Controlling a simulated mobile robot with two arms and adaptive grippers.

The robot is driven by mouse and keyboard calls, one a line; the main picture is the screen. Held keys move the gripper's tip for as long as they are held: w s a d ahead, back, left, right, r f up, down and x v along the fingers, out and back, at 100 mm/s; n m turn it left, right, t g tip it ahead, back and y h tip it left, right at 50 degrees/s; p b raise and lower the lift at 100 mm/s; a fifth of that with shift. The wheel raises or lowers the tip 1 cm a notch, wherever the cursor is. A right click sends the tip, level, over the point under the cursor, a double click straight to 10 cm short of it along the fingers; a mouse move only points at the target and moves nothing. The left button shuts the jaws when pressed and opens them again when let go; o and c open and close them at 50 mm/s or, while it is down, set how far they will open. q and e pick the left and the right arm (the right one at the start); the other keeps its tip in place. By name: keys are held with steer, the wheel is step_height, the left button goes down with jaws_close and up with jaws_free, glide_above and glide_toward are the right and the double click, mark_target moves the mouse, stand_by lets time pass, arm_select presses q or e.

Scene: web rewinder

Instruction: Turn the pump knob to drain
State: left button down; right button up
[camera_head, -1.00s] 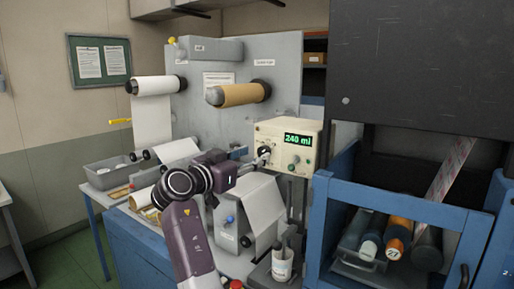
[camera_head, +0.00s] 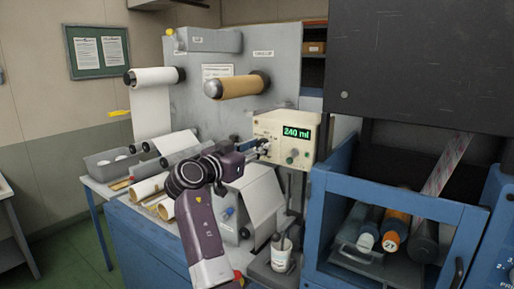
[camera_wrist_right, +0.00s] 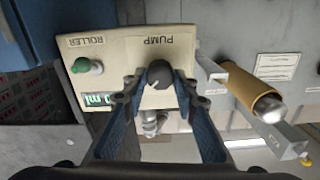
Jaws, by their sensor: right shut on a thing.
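The cream pump box (camera_head: 312,148) stands at the middle of the head view, and its green display (camera_head: 297,133) reads 240 ml. In the right wrist view its panel (camera_wrist_right: 120,62) appears upside down, with the labels PUMP and ROLLER. The dark round pump knob (camera_wrist_right: 159,74) sits under the PUMP label. My right gripper (camera_head: 263,147) is at the left part of the box front. In the wrist view its two fingers (camera_wrist_right: 159,84) are on both sides of the pump knob, shut on it. The knob's setting marks cannot be read. My left gripper is not in view.
A green knob (camera_wrist_right: 82,65) sits by the ROLLER label. A brown roll (camera_head: 238,86) and a white roll (camera_head: 155,77) hang on the grey panel behind. A blue-framed cabinet (camera_head: 395,195) is close on the right.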

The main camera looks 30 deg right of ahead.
steer(key=shift+n, duration=0.3)
steer(key=n, duration=0.7)
steer(key=shift+w+a, duration=0.1)
steer(key=n, duration=0.3)
steer(key=n+p, duration=0.1)
steer(key=n, duration=0.1)
steer(key=shift+n+p, duration=0.35)
steer(key=shift+n, duration=0.05)
steer(key=shift+f+n+p, duration=0.1)
steer(key=shift+n+p, duration=1.15)
steer(key=shift+n, duration=1.05)
steer(key=shift+f, duration=0.1)
steer(key=o, duration=1.2)
steer(key=shift+w+a, duration=0.1)
steer(key=shift+c, duration=0.2)
